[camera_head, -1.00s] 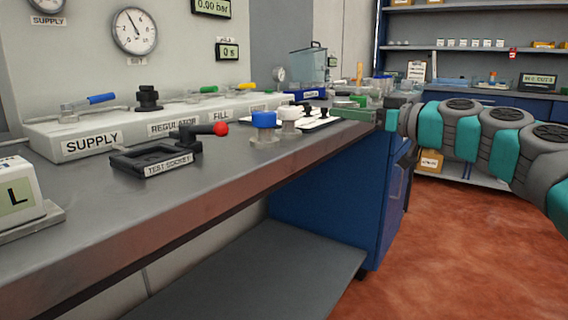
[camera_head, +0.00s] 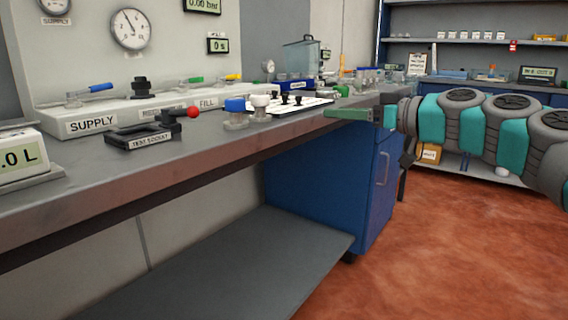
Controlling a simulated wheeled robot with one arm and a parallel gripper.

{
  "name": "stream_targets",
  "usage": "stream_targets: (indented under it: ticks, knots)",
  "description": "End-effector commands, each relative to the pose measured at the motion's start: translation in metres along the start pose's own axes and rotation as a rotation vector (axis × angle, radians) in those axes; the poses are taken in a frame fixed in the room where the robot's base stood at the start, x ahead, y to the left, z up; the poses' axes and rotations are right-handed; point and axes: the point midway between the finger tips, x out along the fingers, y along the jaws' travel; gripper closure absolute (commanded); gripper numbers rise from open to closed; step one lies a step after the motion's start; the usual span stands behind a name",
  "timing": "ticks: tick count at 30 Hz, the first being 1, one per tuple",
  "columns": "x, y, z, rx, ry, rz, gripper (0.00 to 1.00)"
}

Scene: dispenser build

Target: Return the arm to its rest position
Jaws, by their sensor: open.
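My arm (camera_head: 470,128), grey and teal, reaches in from the right edge of the head view. My gripper (camera_head: 348,113) is at its left end, beside the right part of the bench. It points left, and a green finger shows at about the height of the bench top. The gripper holds nothing that I can see. The second finger is not clearly visible from this angle.
The grey bench (camera_head: 215,150) runs along the left, with a test socket (camera_head: 145,137), a blue-capped part (camera_head: 235,113) and a white-capped part (camera_head: 260,107). A blue cabinet (camera_head: 375,185) stands under it. Red floor (camera_head: 440,250) is open at right. Shelves stand behind.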

Motion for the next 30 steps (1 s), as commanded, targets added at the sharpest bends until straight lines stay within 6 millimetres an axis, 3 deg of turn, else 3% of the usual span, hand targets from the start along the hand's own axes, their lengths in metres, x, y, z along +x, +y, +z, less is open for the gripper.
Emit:
stream_targets:
  ticks: [5, 11, 14, 17, 20, 24, 27, 30]
  knots:
    - [0.01, -0.043, 0.015, 0.026, -0.094, -0.052, 0.47]
    - [0.018, -0.101, 0.052, 0.08, -0.268, -0.102, 0.47]
    - [0.014, -0.14, 0.086, 0.122, -0.409, -0.116, 0.47]
    - [-0.001, -0.18, 0.139, 0.187, -0.606, -0.096, 0.47]
    - [-0.03, -0.209, 0.195, 0.264, -0.804, -0.032, 0.47]
    - [-0.089, -0.235, 0.268, 0.386, -1.067, 0.12, 0.47]
    - [-0.14, -0.246, 0.312, 0.48, -1.229, 0.262, 0.47]
    - [-0.189, -0.255, 0.343, 0.566, -1.354, 0.403, 0.47]
